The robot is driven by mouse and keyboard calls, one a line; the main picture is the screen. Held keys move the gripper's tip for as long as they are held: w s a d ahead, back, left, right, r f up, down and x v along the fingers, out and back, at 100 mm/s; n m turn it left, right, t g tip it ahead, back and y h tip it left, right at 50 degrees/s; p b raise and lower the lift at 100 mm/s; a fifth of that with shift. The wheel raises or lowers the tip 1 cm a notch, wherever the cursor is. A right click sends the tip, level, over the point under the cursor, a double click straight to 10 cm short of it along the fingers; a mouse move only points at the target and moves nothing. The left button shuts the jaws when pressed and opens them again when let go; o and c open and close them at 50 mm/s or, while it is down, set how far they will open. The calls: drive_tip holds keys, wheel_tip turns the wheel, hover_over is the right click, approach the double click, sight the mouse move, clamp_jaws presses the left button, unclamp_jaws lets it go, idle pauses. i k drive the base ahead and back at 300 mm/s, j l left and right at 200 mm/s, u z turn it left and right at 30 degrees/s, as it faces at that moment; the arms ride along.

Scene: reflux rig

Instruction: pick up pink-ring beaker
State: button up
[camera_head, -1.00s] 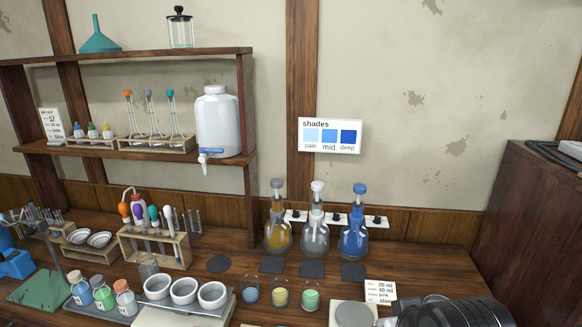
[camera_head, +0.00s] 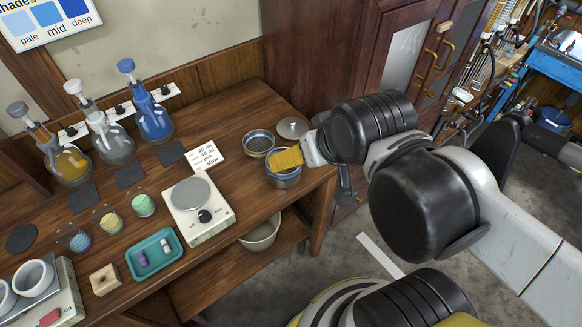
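Three small glass beakers stand in a row on the bench in the head view: one with blue (camera_head: 80,241), one with yellow (camera_head: 110,222) and one with green (camera_head: 143,205). I cannot make out a pink ring on any of them. My arm reaches in from the right, and its dark end, where my gripper (camera_head: 345,188) seems to be, hangs by the bench's right edge. It is well to the right of the beakers. Its fingers are mostly hidden behind the arm, so its opening does not show.
A hot plate (camera_head: 205,222) and a teal tray (camera_head: 172,262) with small vials stand right of and before the beakers. Stoppered flasks (camera_head: 154,125) stand behind.

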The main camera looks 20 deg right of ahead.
sight(137, 198)
drive_tip(key=j+z, duration=0.1)
drive_tip(key=i+l+u, duration=0.1)
drive_tip(key=i, duration=0.25)
drive_tip(key=u, duration=1.45)
